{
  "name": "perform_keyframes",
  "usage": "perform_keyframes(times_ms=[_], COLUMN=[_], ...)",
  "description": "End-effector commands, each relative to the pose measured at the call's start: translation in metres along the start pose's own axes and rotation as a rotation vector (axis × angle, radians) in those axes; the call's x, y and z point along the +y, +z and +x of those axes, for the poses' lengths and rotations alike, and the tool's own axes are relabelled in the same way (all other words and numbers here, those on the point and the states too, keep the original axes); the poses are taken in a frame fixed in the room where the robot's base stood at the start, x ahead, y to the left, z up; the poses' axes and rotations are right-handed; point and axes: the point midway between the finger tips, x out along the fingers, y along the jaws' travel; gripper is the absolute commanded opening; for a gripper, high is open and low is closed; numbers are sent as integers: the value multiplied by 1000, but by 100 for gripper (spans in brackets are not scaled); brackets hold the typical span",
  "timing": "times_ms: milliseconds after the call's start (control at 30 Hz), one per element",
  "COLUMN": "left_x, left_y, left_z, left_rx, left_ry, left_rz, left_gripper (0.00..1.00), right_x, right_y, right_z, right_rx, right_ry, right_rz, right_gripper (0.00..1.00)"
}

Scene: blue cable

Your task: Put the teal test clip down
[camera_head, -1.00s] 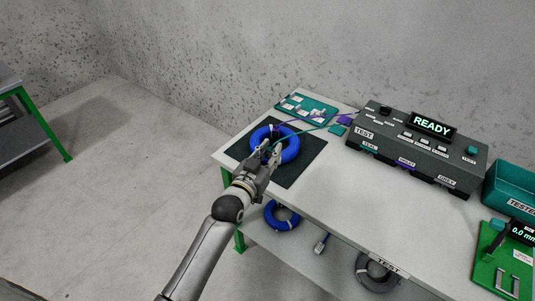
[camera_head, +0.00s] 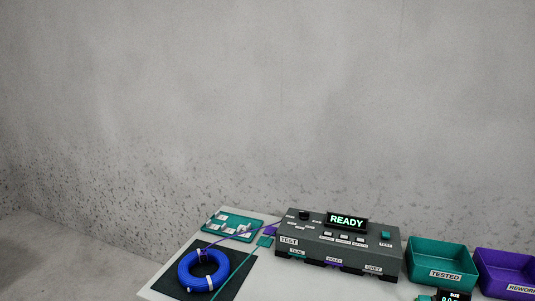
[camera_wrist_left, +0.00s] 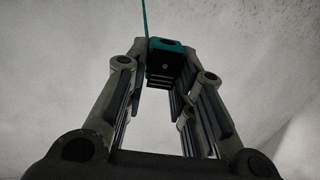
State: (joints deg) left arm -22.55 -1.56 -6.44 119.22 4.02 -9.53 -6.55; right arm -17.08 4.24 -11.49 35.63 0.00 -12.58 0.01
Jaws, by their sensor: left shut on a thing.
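In the left wrist view my left gripper (camera_wrist_left: 164,68) is shut on the teal test clip (camera_wrist_left: 168,60), a dark block with a teal top held between the fingertips. A thin teal lead (camera_wrist_left: 145,18) runs up from it. In the head view neither gripper shows; the teal lead (camera_head: 238,271) runs from a small teal block (camera_head: 265,241) past the right side of the blue cable coil (camera_head: 204,271) to the lower picture edge. The coil lies on a dark mat (camera_head: 241,287). A purple lead (camera_head: 238,237) reaches the coil's top.
A teal board with white labels (camera_head: 234,224) lies behind the mat. A grey tester (camera_head: 338,243) reading READY stands to the right. Beyond it are a teal TESTED bin (camera_head: 441,258) and a purple REWORK bin (camera_head: 507,271). Bare tabletop (camera_head: 290,285) shows in front of the tester.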

Motion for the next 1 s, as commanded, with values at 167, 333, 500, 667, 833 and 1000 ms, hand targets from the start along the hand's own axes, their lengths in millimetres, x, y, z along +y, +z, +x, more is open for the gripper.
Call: perform_keyframes(times_ms=[167, 333, 500, 667, 833, 1000], left_x=[-4, -10, -14, -15, -15, -15], left_y=[-17, -36, -47, -51, -50, -50], left_z=[-58, -95, -112, -116, -116, -116], left_rx=[-3, -5, -5, -4, -4, -4], left_ry=[-45, -84, -105, -110, -110, -109], left_rz=[0, 9, 17, 19, 20, 20], left_gripper=[14, 14, 14, 14, 14, 14], right_x=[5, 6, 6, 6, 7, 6], right_y=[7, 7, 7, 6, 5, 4], right_z=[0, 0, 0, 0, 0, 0], right_rx=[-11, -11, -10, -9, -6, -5], right_ry=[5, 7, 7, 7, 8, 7], right_rz=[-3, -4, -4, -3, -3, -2], right_gripper=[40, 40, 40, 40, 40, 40])
